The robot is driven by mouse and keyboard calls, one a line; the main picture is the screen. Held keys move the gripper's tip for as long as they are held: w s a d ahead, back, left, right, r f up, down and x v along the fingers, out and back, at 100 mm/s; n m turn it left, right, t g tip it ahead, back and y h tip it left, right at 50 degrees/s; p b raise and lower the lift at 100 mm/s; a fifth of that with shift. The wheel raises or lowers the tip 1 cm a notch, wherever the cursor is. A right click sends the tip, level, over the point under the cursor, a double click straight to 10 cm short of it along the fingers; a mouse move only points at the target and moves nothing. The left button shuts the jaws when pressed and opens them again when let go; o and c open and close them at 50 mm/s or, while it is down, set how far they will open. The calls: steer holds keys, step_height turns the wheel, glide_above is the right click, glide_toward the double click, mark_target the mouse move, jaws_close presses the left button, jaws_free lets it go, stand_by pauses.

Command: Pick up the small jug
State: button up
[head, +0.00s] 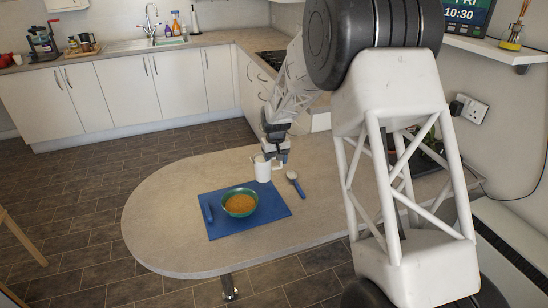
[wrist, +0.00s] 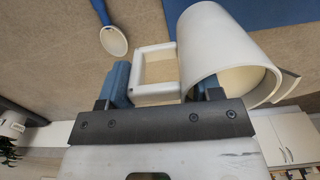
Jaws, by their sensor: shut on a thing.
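The small jug (head: 262,170) is white with a round body, beyond the top edge of the blue mat in the head view. In the wrist view its body (wrist: 222,45) fills the upper right, with its open rim towards the camera. Its square handle (wrist: 154,92) sits between my blue fingers. My gripper (head: 275,158) is shut on the handle, and it also shows in the wrist view (wrist: 163,84). I cannot tell whether the jug's base touches the table.
The blue mat (head: 280,208) carries a green bowl (head: 240,203) of orange-brown food and a blue-handled piece of cutlery (head: 207,212). A spoon (head: 292,176) lies right of the jug. The rounded table (head: 160,220) is bare at left. A hob (head: 272,60) and sink stand behind.

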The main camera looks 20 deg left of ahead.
steer(key=shift+s+d, duration=0.45)
steer(key=shift+s, duration=0.15)
steer(key=shift+d, duration=0.1)
stand_by(0.5)
steer(key=shift+s+d+f, duration=0.5)
steer(key=shift+s+d, duration=0.4)
steer(key=shift+d, duration=0.25)
steer(key=shift+s+d+f, duration=0.55)
steer(key=shift+s+d, duration=0.3)
steer(key=shift+d, duration=0.25)
steer(key=shift+s+d+f, duration=0.5)
steer(key=shift+s+d, duration=0.4)
steer(key=shift+d, duration=0.25)
steer(key=s+a+r+t+h, duration=0.2)
steer(key=s+a+r, duration=0.1)
steer(key=r, duration=0.6)
steer(key=shift+s+a+r+t+h, duration=0.2)
steer(key=shift+a+t+h, duration=0.05)
steer(key=shift+t+h, duration=0.05)
